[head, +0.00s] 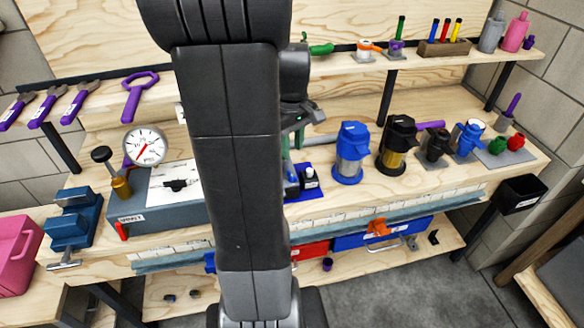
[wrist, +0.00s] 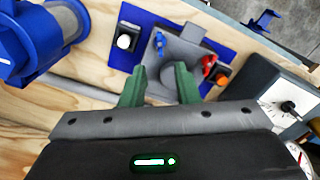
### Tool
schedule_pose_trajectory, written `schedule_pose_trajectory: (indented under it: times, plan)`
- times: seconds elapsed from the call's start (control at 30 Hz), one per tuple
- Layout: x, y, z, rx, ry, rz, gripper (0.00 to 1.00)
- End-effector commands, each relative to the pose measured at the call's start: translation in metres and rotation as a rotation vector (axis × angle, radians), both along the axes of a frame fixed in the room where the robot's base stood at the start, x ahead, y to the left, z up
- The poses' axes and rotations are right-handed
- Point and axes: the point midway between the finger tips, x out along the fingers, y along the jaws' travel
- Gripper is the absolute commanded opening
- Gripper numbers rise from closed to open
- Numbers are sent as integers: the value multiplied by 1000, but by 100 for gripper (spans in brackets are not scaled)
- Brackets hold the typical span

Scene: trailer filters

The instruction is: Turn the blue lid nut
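In the wrist view, a small blue nut-like part (wrist: 159,42) sits on a grey housing (wrist: 183,54), which is mounted on a blue base plate (wrist: 222,47). I take it to be the blue lid nut. A red part (wrist: 208,64) sits on the other side of the housing. My gripper (wrist: 160,72) shows two green fingers, apart, with nothing held between them. The fingertips overlap the near edge of the housing in the picture; the nut is beyond them. In the head view my arm hides most of the housing; part of the base plate (head: 305,186) shows.
A white button (wrist: 124,41) and an orange button (wrist: 223,73) flank the housing. A blue filter with a clear bowl (head: 349,154) stands right of the plate. A grey box with a dial (head: 176,186) and a round gauge (head: 145,146) are left. A shelf runs above.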

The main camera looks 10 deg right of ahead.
Motion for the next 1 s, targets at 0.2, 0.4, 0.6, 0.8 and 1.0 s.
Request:
schedule_pose_trajectory:
  times: [0.2, 0.4, 0.6, 0.8, 1.0]
  plan:
    - [-1, 0, -50, 1, 6, -1, 28]
    - [-1, 0, -80, 0, 4, -1, 28]
    - [-1, 0, -92, 0, 1, -1, 28]
    - [0, 0, -93, 0, 0, -1, 28]
    - [0, 0, -92, 0, 0, -1, 3]
